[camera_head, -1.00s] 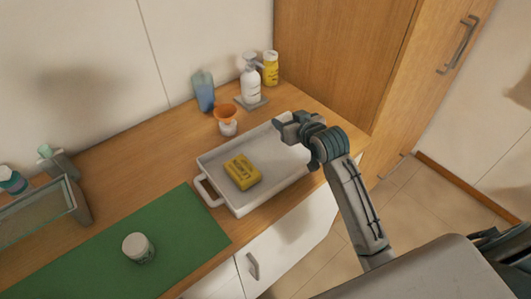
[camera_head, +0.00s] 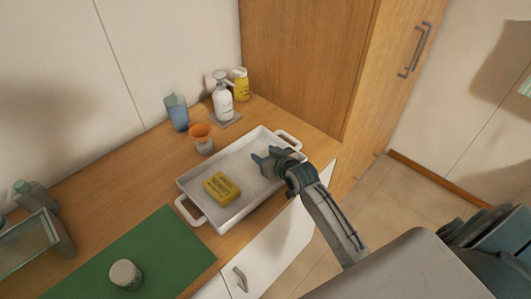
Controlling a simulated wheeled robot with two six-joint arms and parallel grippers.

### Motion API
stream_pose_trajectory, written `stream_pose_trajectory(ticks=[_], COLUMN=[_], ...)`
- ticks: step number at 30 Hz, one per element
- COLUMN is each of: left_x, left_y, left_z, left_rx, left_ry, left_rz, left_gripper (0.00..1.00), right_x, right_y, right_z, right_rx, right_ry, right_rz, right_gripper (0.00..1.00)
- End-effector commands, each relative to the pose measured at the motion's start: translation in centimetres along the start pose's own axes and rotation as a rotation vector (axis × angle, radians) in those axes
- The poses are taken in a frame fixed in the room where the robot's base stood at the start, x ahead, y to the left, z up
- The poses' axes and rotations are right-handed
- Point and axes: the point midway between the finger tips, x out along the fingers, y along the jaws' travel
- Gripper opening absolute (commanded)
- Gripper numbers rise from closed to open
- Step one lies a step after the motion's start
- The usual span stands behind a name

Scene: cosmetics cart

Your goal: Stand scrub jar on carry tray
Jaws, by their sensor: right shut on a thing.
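The white carry tray (camera_head: 232,217) lies on the wooden counter with a yellow labelled box (camera_head: 222,187) inside, towards its near left end. My right gripper (camera_head: 263,158) is over the right part of the tray, to the right of the box. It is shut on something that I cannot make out. A pale jar with a lid (camera_head: 126,274) stands upright on the green mat (camera_head: 165,245), apart from the gripper; I cannot read its label to tell whether it is the scrub jar. My left gripper is not in view.
Behind the tray stand a white cup with an orange top (camera_head: 201,138), a blue bottle (camera_head: 177,112), a white pump bottle (camera_head: 222,101) and a yellow bottle (camera_head: 240,85). A glass-sided box (camera_head: 28,243) is at the left. A wooden cabinet (camera_head: 300,65) rises at the back right.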

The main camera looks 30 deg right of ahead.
Motion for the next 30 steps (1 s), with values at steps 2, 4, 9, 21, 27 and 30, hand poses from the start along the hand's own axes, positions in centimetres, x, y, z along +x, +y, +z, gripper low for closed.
stream_pose_trajectory(ticks=[2, 4, 9, 21, 27, 30], left_x=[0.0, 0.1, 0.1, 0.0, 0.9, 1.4], left_y=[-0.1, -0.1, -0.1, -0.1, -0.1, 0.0], left_z=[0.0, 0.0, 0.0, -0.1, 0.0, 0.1], left_rx=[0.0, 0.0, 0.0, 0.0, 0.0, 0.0], left_ry=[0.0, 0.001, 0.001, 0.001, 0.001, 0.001], left_rz=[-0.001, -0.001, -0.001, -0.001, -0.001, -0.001], left_gripper=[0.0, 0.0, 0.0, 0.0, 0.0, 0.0], right_x=[0.0, 0.0, 0.1, -0.1, -2.9, -5.0], right_y=[0.0, 0.0, 0.0, 0.0, 0.0, 0.1], right_z=[-0.1, 0.0, 0.2, -0.1, 0.2, 0.3], right_rx=[0.0, 0.0, 0.0, 0.0, -0.003, -0.005], right_ry=[0.001, 0.001, 0.0, 0.001, 0.001, 0.0], right_rz=[0.0, 0.0, 0.0, 0.0, -0.001, 0.0], right_gripper=[0.26, 0.26, 0.65, 0.73, 0.73, 0.73])
